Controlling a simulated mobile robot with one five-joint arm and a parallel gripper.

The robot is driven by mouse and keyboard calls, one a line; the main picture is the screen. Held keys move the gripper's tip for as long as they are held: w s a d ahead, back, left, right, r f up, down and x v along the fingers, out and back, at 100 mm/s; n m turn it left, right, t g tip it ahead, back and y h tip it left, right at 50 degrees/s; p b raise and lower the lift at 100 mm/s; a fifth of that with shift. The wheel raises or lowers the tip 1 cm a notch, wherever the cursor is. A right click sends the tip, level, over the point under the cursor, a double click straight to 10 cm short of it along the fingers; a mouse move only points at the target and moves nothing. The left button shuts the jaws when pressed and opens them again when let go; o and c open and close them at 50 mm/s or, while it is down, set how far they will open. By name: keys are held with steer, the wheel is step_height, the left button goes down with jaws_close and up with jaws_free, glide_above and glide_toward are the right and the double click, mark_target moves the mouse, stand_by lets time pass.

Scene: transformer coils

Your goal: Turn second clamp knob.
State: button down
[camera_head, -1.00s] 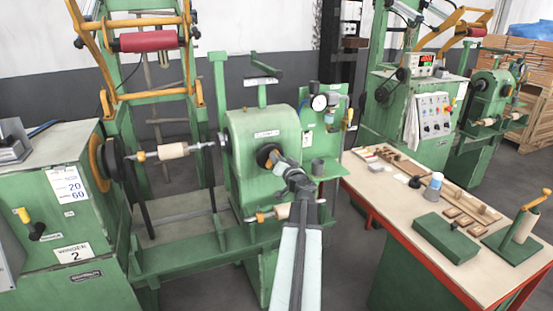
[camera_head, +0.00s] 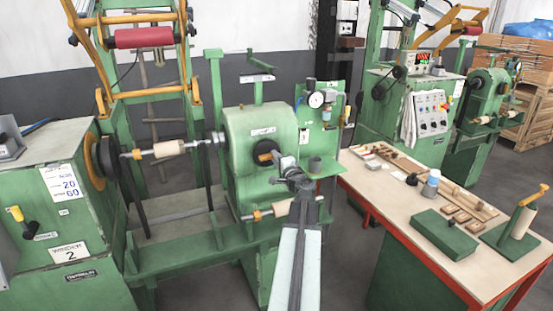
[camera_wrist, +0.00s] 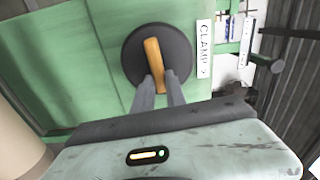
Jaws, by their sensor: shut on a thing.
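The clamp knob is a black round disc (camera_wrist: 180,55) with an orange bar handle (camera_wrist: 153,58) across it, on a green housing. The bar stands nearly upright in the wrist view, leaning slightly. The label beside it reads "CLAMP" (camera_wrist: 204,45), with its last character hard to read. My gripper (camera_wrist: 160,88) has its two grey fingers on either side of the bar's lower end and is shut on it. In the head view the black disc (camera_head: 265,149) shows on the front of the green housing (camera_head: 240,135), and my gripper (camera_head: 283,163) partly covers it.
Left of the housing is a winding spindle with a wooden core (camera_head: 168,149). A lower wooden roller (camera_head: 282,208) sits just below my gripper. A pressure gauge (camera_head: 316,99) stands behind. At right is a bench (camera_head: 375,200) with a green box (camera_head: 444,234) and small parts.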

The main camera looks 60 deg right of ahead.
steer(key=shift+w+a+f+m+b, duration=0.15)
steer(key=shift+f+m+b, duration=0.2)
steer(key=shift+m, duration=2.1)
steer(key=shift+a+f+m+b, duration=0.2)
steer(key=shift+f+m+b, duration=0.1)
steer(key=shift+m, duration=2.2)
steer(key=shift+w+a+f+m+b, duration=0.15)
steer(key=shift+f+m+b, duration=0.2)
steer(key=shift+m, duration=2.1)
steer(key=c, duration=1.4)
jaws_free()
steer(key=shift+o, duration=0.2)
